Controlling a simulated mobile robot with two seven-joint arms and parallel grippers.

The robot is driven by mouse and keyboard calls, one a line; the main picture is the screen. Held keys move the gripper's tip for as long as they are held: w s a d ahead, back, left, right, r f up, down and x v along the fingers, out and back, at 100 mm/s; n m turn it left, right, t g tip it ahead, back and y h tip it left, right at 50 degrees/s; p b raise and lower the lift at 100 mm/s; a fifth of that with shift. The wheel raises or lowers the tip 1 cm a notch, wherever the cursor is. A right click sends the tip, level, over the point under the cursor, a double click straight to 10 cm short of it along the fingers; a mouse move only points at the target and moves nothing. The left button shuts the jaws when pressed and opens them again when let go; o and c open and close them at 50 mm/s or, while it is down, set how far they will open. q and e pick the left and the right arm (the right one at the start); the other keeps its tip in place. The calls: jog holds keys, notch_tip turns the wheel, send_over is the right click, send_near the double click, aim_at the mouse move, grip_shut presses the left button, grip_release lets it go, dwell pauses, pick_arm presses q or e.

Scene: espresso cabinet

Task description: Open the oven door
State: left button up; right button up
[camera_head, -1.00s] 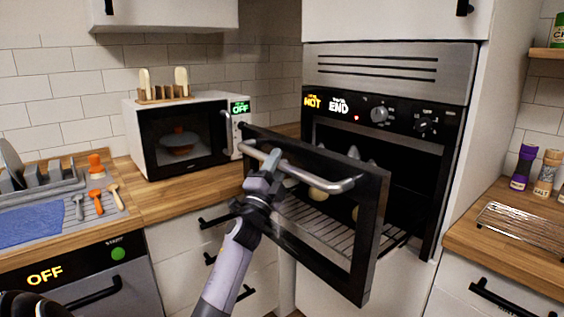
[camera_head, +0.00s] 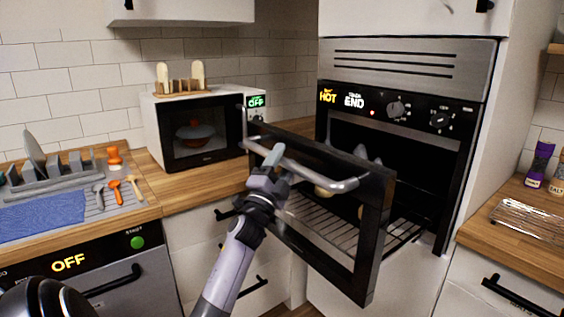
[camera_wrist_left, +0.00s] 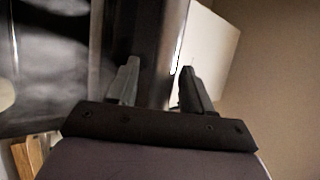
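The oven door (camera_head: 325,255) is black-framed with a glass pane and stands swung out in front of the oven (camera_head: 400,130). Its silver bar handle (camera_head: 330,181) crosses the upper front. My left gripper (camera_head: 273,158) is at the left part of this handle. The fingertips are partly hidden in the head view. My right gripper is not in view.
The oven shows a wire rack (camera_head: 405,232) inside. A microwave (camera_head: 200,130) stands on the left counter, with a toast rack (camera_head: 182,84) on top. A dish rack and utensils are farther left. A right counter (camera_head: 515,235) holds jars and a wire rack.

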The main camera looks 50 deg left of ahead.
pick_arm(q)
jog(key=b+v, duration=0.1)
jog(key=v, duration=0.6)
jog(key=shift+b, duration=0.35)
dwell(0.4)
